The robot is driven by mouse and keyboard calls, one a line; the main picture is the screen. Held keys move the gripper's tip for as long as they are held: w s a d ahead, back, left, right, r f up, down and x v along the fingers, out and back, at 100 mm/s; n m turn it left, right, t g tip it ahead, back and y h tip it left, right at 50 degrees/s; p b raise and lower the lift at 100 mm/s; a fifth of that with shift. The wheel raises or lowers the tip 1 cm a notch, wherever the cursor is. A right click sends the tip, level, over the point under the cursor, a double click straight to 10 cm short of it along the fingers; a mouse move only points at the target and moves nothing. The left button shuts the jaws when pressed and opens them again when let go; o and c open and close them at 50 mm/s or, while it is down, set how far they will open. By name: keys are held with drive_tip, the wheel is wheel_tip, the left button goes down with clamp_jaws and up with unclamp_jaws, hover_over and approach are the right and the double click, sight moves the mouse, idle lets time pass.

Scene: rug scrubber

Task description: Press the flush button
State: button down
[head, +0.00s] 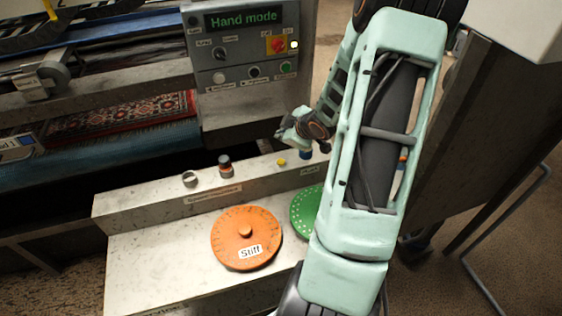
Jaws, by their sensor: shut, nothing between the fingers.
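A light grey sloped ledge runs along the front of the machine and carries several small controls. A blue button (306,154) sits on it just left of my arm, with a small label (309,170) below that I read only doubtfully as "Flush". My arm reaches over the ledge from the right. The dark tip of my gripper (325,147) shows just right of the blue button and close to it. The gripper looks shut and empty; my forearm hides part of it. I cannot tell whether it touches anything.
An orange disc (246,238) marked "Stiff" and a green disc (306,211) lie in front. A control panel (247,45) reading "Hand mode" rises behind.

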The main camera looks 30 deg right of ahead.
sight(282, 163)
drive_tip(key=shift+f+b, duration=4.1)
drive_tip(key=shift+f, duration=0.3)
drive_tip(key=shift+f+b, duration=0.3)
drive_tip(key=shift+f, duration=0.1)
drive_tip(key=shift+f+b, duration=0.4)
drive_tip(key=shift+r+p, duration=0.85)
drive_tip(key=shift+p, duration=0.05)
wheel_tip(282, 163, up, 5)
drive_tip(key=p, duration=0.5)
drive_tip(key=shift+r, duration=0.1)
